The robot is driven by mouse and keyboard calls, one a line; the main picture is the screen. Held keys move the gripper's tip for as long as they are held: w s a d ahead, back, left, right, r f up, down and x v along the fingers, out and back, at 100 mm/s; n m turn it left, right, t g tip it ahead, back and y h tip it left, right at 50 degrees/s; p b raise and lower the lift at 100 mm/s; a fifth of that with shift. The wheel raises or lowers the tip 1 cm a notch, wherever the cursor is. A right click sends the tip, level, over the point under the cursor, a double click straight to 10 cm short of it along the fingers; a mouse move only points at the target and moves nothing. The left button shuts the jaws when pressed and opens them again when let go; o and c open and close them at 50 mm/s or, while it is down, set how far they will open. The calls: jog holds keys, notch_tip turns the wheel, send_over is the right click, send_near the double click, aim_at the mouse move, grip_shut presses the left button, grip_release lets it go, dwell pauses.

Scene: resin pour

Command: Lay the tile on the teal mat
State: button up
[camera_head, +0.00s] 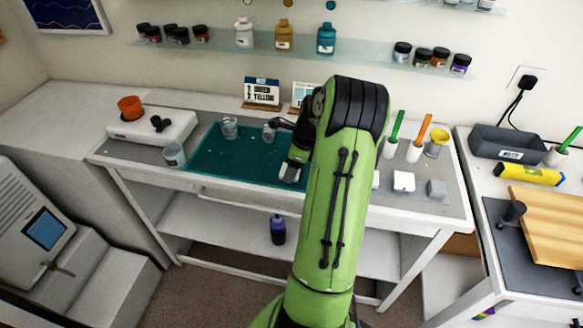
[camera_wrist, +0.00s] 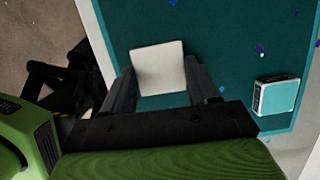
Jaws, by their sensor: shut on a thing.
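The tile (camera_wrist: 158,62) is a pale, nearly square slab. In the wrist view it sits between the two dark fingers of my gripper (camera_wrist: 163,74), which is shut on it. The teal mat (camera_wrist: 225,30) shows behind and around the tile. I cannot tell how large the gap is between tile and mat. In the head view the teal mat (camera_head: 222,165) lies on the bench, and my gripper (camera_head: 292,170) is over its front right part, with a pale patch at its tip. My arm hides the mat's right side.
A small teal-topped block (camera_wrist: 276,96) is on the mat near its edge. Clear cups (camera_head: 230,128) stand at the mat's back and another cup (camera_head: 174,155) at its left. A white scale (camera_head: 150,127) is farther left. The mat's left front is clear.

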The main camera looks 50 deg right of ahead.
jog(key=o, duration=1.2)
jog(key=shift+c, duration=0.2)
